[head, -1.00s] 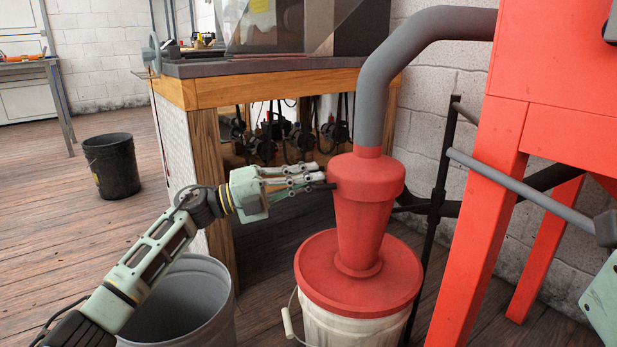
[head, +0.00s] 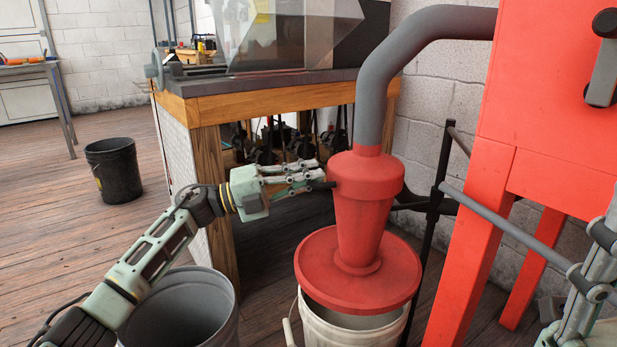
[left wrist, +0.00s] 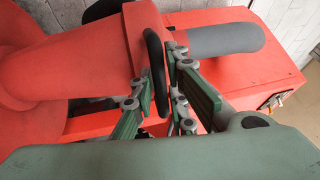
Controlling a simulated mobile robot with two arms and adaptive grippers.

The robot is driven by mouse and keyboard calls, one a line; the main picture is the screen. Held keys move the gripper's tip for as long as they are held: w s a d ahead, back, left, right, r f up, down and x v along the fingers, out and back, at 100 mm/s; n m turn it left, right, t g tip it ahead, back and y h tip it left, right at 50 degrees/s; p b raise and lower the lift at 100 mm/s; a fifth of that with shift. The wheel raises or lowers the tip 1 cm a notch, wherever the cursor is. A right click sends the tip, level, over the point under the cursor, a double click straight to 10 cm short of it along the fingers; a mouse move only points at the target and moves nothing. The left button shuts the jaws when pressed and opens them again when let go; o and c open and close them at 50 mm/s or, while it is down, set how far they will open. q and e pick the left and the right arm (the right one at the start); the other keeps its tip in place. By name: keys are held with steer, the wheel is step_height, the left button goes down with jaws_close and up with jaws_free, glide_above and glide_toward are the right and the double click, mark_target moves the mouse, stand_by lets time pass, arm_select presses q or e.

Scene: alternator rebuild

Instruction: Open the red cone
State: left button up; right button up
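The red cone (head: 356,215) stands with its red round lid (head: 318,281) above a white bucket (head: 340,325). A gap shows between the lid and the bucket at the front, and part of the bucket's inside is visible. A grey hose (head: 385,85) joins the cone's top. My left gripper (head: 318,180) is at the cone's upper left, its fingers closed around a black handle (head: 328,186). In the left wrist view the black handle (left wrist: 155,70) sits between the fingers beside the red cone (left wrist: 75,65). My right gripper (head: 598,265) is partly visible at the right edge; its opening is unclear.
A grey metal bin (head: 226,295) stands below my left arm. A wooden workbench (head: 270,90) is behind, a red cabinet on legs (head: 545,120) to the right. A black bucket (head: 113,170) stands at left, with open floor around it.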

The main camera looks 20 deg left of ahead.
arm_select(q)
steer(key=o, duration=0.3)
steer(key=v, duration=1.2)
steer(key=shift+f, duration=0.1)
